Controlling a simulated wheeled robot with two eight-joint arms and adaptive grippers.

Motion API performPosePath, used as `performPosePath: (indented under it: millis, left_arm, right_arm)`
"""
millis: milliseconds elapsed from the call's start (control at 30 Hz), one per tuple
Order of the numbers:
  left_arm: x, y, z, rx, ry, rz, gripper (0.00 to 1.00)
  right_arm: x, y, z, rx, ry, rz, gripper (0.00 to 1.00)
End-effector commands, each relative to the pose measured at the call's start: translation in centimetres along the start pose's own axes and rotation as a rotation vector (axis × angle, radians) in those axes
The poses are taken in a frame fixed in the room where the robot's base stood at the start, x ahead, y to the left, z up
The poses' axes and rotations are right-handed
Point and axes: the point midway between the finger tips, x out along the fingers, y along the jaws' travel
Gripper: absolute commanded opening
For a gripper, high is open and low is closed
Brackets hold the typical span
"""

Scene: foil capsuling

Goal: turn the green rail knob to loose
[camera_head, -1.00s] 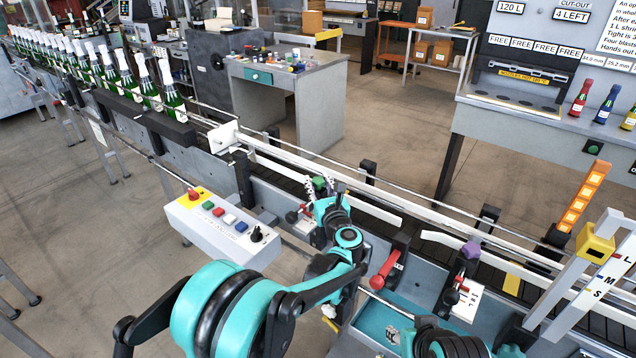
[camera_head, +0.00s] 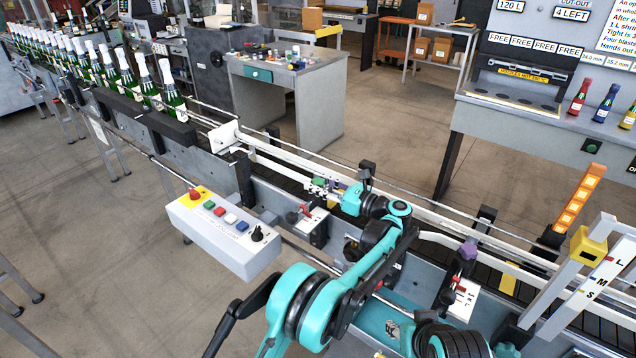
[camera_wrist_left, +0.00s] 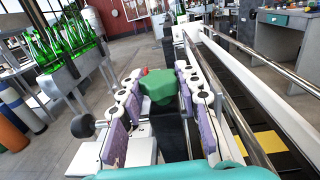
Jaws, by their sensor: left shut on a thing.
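The green rail knob (camera_head: 319,183) sits on a dark post beside the conveyor in the head view. In the left wrist view the green knob (camera_wrist_left: 157,88) is a faceted block between two fingers with purple pads. My left gripper (camera_head: 322,188) reaches it from the right and is shut on it; the wrist view shows the same gripper (camera_wrist_left: 158,95). The knob's turn marking cannot be read. My right gripper is not in view.
A small red lever (camera_head: 304,210) on a white plate stands just left of the knob. A purple knob (camera_head: 468,250) stands further right along the rail. A control box (camera_head: 222,232) with buttons is at the left. Bottles (camera_head: 171,92) line the conveyor's far left.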

Motion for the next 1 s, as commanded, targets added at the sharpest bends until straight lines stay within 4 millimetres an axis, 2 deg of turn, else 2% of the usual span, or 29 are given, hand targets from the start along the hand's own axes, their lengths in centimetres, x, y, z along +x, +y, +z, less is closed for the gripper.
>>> performPosePath:
  millis: [533, 567, 633, 1000]
  left_arm:
    - [0.08, 0.0, 0.0, 0.0, 0.0, 0.027, 0.04]
    - [0.08, 0.0, 0.0, 0.0, 0.0, 0.027, 0.36]
    - [0.09, 0.0, 0.0, 0.0, 0.0, 0.027, 0.54]
    - [0.05, -0.01, 0.44, 0.0, 0.0, 0.026, 0.55]
  right_arm:
    - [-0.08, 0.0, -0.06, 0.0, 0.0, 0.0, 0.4]
    - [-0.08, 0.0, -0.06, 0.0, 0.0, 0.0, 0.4]
    - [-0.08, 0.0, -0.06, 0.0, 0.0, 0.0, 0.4]
    - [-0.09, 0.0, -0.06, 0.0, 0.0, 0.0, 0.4]
